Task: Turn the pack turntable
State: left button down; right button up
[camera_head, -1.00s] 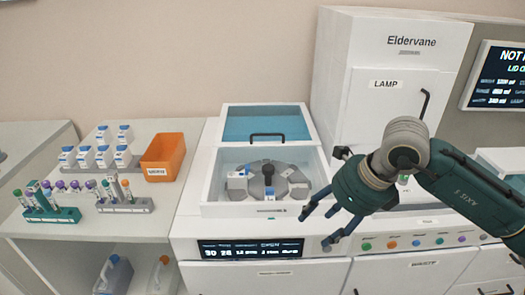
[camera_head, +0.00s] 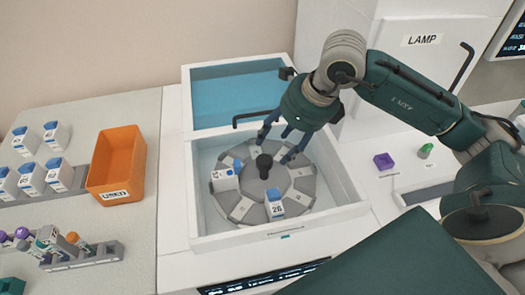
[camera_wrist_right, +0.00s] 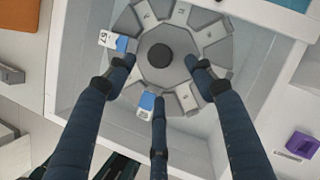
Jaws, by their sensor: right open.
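The pack turntable (camera_head: 236,207) is a grey, many-sided disc with numbered slots, set in a white open bay. A dark round knob (camera_head: 264,166) stands at its centre. Two white packs with blue tops sit on it, one at the left (camera_head: 224,178) and one at the front (camera_head: 275,204). My right gripper (camera_head: 279,148) is open above the turntable, close to the knob. In the right wrist view its fingers (camera_wrist_right: 160,82) spread around and above the knob (camera_wrist_right: 160,55), with nothing held. I cannot tell whether any finger touches it. My left gripper is not in view.
The bay's white rim (camera_head: 330,215) surrounds the turntable, and a raised blue-tinted lid (camera_head: 236,95) with a black handle stands behind. An orange bin (camera_head: 118,160), bottles and tube racks are at the left. A purple cap block (camera_head: 383,160) lies on the right counter.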

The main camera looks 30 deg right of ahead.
aim_at(265, 159)
jog(key=p+x, duration=0.1)
jog(key=x, duration=0.3)
jog(key=shift+a+f, duration=0.15)
jog(key=shift+f, duration=0.25)
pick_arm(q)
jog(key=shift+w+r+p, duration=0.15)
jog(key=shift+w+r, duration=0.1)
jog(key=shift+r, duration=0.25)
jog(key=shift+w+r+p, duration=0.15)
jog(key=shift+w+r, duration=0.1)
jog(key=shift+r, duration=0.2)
pick_arm(e)
jog(key=shift+x, duration=2.05)
jog(key=shift+w, duration=0.1)
grip_shut()
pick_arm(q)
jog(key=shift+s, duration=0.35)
